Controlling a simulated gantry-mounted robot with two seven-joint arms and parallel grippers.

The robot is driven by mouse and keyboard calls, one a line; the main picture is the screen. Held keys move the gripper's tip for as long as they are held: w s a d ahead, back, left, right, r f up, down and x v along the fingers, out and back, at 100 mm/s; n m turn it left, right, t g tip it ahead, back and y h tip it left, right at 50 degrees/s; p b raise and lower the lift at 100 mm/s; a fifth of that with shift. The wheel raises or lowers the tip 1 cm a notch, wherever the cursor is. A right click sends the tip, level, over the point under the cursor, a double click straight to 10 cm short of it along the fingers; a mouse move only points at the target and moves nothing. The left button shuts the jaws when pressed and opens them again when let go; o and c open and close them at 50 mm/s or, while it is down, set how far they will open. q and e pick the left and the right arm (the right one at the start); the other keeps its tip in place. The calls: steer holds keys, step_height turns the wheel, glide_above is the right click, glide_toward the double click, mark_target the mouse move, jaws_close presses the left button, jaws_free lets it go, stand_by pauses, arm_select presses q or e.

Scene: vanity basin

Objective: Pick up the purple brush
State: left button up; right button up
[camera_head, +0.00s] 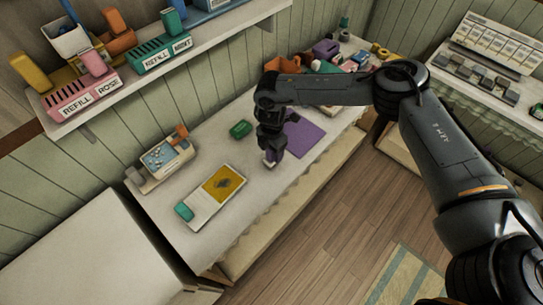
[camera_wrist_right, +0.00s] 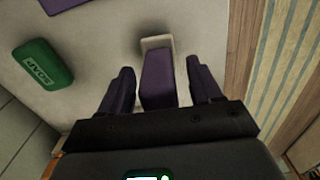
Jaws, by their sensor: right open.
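The purple brush (camera_wrist_right: 158,80) lies between the two spread fingers of my right gripper (camera_wrist_right: 160,66) in the right wrist view. Its pale end (camera_wrist_right: 157,43) sticks out beyond the fingertips. Gaps show on both sides of the brush, so the fingers look apart from it. In the head view my right gripper (camera_head: 271,152) points down at the counter, and only a small pale bit (camera_head: 270,158) shows at its tips; the rest of the brush is hidden there. My left gripper is not in view.
A green soap box (camera_wrist_right: 43,67) lies to the left on the white counter (camera_head: 255,175), near a purple mat (camera_head: 305,135). A white tray with a yellow patch (camera_head: 217,192) lies nearer. A shelf (camera_head: 160,75) with refill bins overhangs the upper left. The counter's front edge is close.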

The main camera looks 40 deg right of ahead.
steer(key=shift+f, duration=0.1)
steer(key=c, duration=1.1)
steer(key=shift+r, duration=0.2)
